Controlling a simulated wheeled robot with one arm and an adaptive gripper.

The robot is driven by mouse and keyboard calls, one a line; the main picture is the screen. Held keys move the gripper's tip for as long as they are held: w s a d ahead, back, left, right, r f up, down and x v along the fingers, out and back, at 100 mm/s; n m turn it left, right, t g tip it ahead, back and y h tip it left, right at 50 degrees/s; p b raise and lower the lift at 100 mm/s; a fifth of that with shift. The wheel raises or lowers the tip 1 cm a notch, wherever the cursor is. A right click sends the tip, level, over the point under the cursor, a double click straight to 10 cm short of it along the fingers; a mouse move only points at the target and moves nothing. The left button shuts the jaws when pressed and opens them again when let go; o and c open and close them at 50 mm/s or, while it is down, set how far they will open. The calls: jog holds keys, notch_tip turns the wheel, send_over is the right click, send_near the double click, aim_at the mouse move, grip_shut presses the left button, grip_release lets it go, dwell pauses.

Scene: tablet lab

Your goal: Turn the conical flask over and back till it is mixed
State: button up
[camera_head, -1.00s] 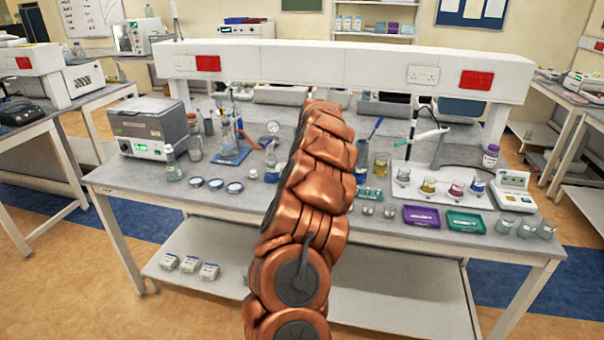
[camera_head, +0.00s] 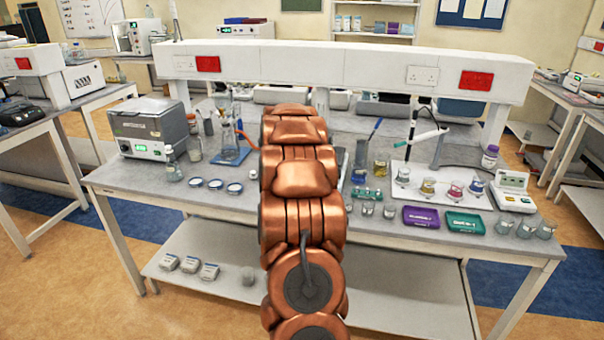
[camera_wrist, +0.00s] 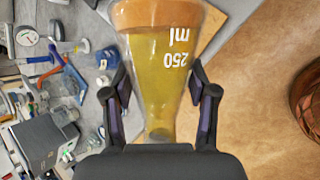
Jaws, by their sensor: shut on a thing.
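The conical flask (camera_wrist: 155,62) is in the wrist view, with yellow liquid inside and a "250 ml" mark that reads upside down. Its wide end is at the top of the picture and its narrow end points toward my gripper's palm. The yellow fills the narrow part and most of the body; a paler orange band shows at the wide end. My gripper (camera_wrist: 160,90) is shut on the flask, one finger on each side. In the head view my arm hides the gripper and the flask. The flask's exact tilt is hard to tell.
The bench (camera_head: 225,207) carries a grey instrument (camera_head: 150,127) at left, small dishes in front, and a white tray (camera_head: 450,198) of flasks at right. Purple (camera_head: 421,216) and green (camera_head: 465,223) boxes lie near the front edge. Floor is clear before the bench.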

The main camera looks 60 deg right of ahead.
jog(key=shift+s+g+h, duration=0.1)
jog(key=shift+g+h, duration=0.2)
jog(key=shift+h, duration=0.4)
jog(key=shift+n+h+b, duration=0.4)
jog(key=shift+h+b, duration=0.2)
jog(key=shift+f+g+b, duration=0.25)
jog(key=shift+g+b, duration=0.05)
jog(key=shift+b, duration=0.3)
jog(key=shift+h+b, duration=0.4)
jog(key=shift+b, duration=0.75)
jog(key=shift+h+b, duration=0.3)
jog(key=shift+b, duration=0.75)
jog(key=shift+n+g+h+b, duration=0.4)
jog(key=shift+b, duration=0.65)
jog(key=h+b, duration=0.1)
jog(key=b, duration=0.2)
jog(key=h+b, duration=0.1)
jog(key=b, duration=0.3)
jog(key=shift+r+n+g+h, duration=0.25)
jog(key=shift+n+g+h, duration=0.05)
jog(key=shift+n, duration=0.1)
jog(key=shift+h+b, duration=0.3)
jog(key=shift+b, duration=0.75)
